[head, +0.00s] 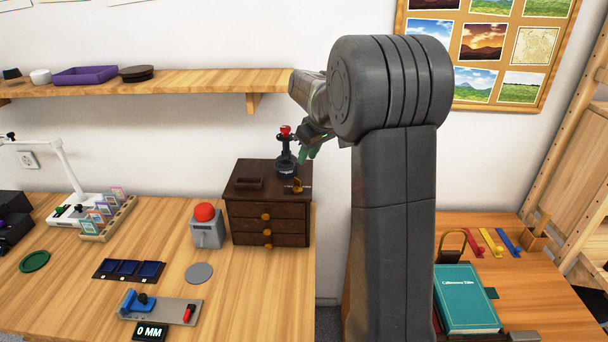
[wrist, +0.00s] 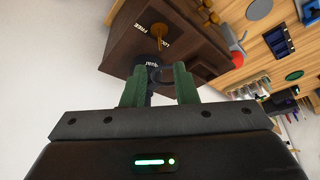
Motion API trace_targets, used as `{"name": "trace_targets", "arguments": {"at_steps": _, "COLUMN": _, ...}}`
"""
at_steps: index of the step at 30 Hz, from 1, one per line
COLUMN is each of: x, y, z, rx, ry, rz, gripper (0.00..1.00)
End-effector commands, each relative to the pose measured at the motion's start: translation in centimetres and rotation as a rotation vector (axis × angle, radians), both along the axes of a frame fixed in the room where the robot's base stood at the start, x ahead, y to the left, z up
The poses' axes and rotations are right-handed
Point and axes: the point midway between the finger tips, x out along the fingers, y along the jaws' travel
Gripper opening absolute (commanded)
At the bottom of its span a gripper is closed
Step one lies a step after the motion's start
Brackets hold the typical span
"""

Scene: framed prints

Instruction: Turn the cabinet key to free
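The brass cabinet key (head: 295,186) stands at the right front of the dark brown cabinet's top (head: 262,177). In the wrist view the key (wrist: 158,34) is beyond my fingertips, with the printed words FREE and LOCK near it. I cannot tell which word it points to. My gripper (head: 310,147) is above the cabinet's right rear side. In the wrist view its green fingers (wrist: 160,80) are apart, and the key is not between them. A black post with a red knob (head: 286,150) stands behind the key, close to my gripper; black parts show between the fingers.
The cabinet has brass-knobbed drawers and stands at the desk's right edge. A red button on a grey box (head: 206,225) is to its left. A wooden shelf (head: 160,82) runs above. A second table with a teal book (head: 467,298) is at right.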

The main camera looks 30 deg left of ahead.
Motion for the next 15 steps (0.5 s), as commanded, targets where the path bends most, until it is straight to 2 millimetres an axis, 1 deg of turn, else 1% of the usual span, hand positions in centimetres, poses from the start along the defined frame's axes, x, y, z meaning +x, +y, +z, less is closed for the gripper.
{"name": "trace_targets", "arguments": {"at_steps": 1, "x": 0.1, "y": 0.4, "z": -1.1, "rx": -0.005, "ry": 0.005, "rz": 0.002, "gripper": 0.26}}
{"name": "trace_targets", "arguments": {"at_steps": 3, "x": 0.2, "y": 0.9, "z": -2.5, "rx": -0.005, "ry": 0.005, "rz": 0.002, "gripper": 0.26}}
{"name": "trace_targets", "arguments": {"at_steps": 9, "x": 0.7, "y": 2.5, "z": -6.3, "rx": -0.004, "ry": 0.005, "rz": -0.001, "gripper": 0.26}}
{"name": "trace_targets", "arguments": {"at_steps": 12, "x": 0.9, "y": 3.1, "z": -7.8, "rx": -0.003, "ry": 0.004, "rz": -0.001, "gripper": 0.26}}
{"name": "trace_targets", "arguments": {"at_steps": 15, "x": 1.0, "y": 3.5, "z": -8.9, "rx": -0.002, "ry": 0.003, "rz": -0.001, "gripper": 0.26}}
